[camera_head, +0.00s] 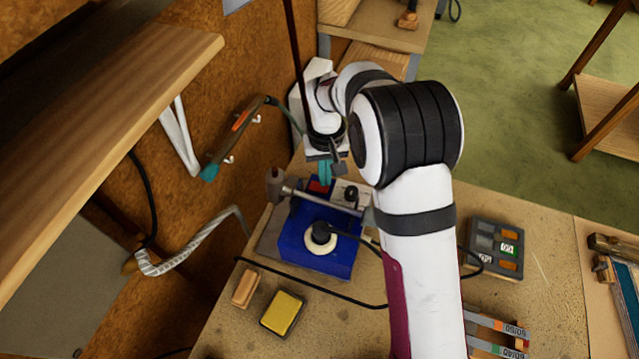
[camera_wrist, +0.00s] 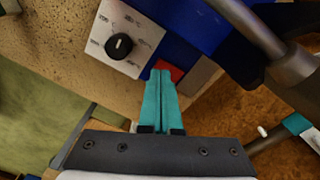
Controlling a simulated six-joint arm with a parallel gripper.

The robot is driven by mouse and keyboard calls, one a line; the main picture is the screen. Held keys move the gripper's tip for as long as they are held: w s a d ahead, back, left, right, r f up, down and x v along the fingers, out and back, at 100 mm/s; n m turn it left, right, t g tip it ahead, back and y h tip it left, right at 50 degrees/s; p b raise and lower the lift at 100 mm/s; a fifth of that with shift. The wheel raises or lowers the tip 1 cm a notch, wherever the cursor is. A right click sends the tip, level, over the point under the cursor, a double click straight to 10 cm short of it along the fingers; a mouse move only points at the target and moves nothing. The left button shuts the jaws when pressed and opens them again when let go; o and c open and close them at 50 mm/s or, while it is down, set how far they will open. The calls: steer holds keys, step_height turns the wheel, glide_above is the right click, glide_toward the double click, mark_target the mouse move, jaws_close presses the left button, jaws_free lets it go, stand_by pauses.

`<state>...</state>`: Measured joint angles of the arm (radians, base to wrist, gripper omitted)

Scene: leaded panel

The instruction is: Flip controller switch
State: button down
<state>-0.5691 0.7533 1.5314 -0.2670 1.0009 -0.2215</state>
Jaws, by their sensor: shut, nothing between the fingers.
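The controller is a blue box (camera_head: 305,258) on the workbench. It has a white dial plate (camera_wrist: 110,30) with a black knob (camera_wrist: 119,46), and the plate also shows in the head view (camera_head: 350,193). The red switch (camera_wrist: 170,70) sits beside the dial plate on the blue face, and it shows as a small red patch in the head view (camera_head: 318,186). My gripper (camera_wrist: 160,74) has teal fingers, shut and empty, with the tips at the red switch and partly covering it. Whether they touch it, I cannot tell. In the head view my gripper (camera_head: 325,178) points down over the controller's far end.
A grey metal rod with a thick head (camera_head: 277,186) lies across above the controller, close to my fingers; its tube (camera_wrist: 262,35) shows in the wrist view. A yellow sponge (camera_head: 282,312), a tan block (camera_head: 245,288) and black cables lie nearer. A cork-coloured wall stands left.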

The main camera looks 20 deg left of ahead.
steer(key=shift+f, duration=0.95)
stand_by(0.7)
steer(key=shift+r, duration=3.5)
steer(key=s+d+r+m, duration=0.4)
steer(key=s+d+r, duration=0.2)
steer(key=d+r, duration=0.45)
steer(key=s+d+m+y, duration=0.1)
steer(key=s+d+m, duration=0.2)
steer(key=s, duration=0.7)
steer(key=s+d+f+m, duration=0.1)
steer(key=s+d+m, duration=0.3)
steer(key=s+d, duration=0.3)
steer(key=s, duration=0.2)
steer(key=shift+s+d+m+y, duration=0.3)
steer(key=shift+s+d+y, duration=0.1)
